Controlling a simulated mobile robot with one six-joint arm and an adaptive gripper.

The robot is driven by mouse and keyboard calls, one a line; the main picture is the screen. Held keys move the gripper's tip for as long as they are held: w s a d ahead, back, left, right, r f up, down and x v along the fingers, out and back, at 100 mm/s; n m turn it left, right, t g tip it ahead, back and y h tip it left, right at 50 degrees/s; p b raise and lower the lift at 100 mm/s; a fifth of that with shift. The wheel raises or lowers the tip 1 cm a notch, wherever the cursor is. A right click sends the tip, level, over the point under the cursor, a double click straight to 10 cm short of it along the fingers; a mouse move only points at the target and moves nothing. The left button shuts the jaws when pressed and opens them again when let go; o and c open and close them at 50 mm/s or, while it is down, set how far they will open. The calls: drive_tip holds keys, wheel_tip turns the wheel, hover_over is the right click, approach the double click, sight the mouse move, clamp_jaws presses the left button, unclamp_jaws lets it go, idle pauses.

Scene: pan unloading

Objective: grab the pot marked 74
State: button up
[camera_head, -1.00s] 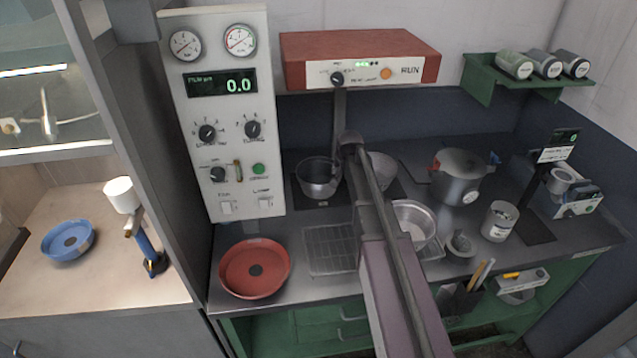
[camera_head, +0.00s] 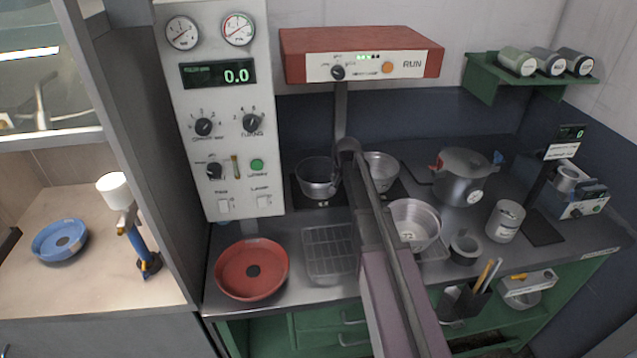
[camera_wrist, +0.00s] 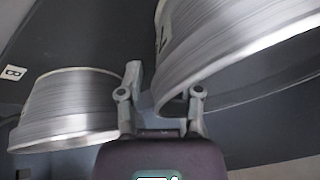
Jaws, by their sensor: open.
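A silver pot (camera_head: 426,236) stands on the bench right of my arm. A dark two-digit mark on its side starts with 7; its second digit is not clear. Another silver pot (camera_head: 383,163) stands behind my arm, and a darker pot (camera_head: 318,180) stands left of it; I read no number on either. My gripper is hidden behind my arm in the head view. In the wrist view my gripper (camera_wrist: 163,95) is open, its right finger against or just in front of a large silver pot (camera_wrist: 235,50) bearing a partly cut-off mark. Another pot (camera_wrist: 70,105) is at left.
A lidded pot (camera_head: 460,182) with red and blue handles, a can (camera_head: 505,221) and a small grey cup (camera_head: 465,247) stand at right. A wire rack (camera_head: 329,252) and red pan (camera_head: 252,268) lie at left. A red control box (camera_head: 360,50) overhangs the back.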

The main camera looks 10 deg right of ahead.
clamp_jaws()
drive_tip(key=shift+r, duration=0.2)
idle(0.5)
wheel_tip(320, 180, up, 4)
drive_tip(key=p, duration=0.4)
drive_tip(key=shift+f, duration=0.15)
drive_tip(key=s+a+p, duration=0.1)
drive_tip(key=s+a, duration=0.2)
drive_tip(key=s, duration=1.2)
drive_tip(key=shift+s+r, duration=0.35)
drive_tip(key=shift+r, duration=0.1)
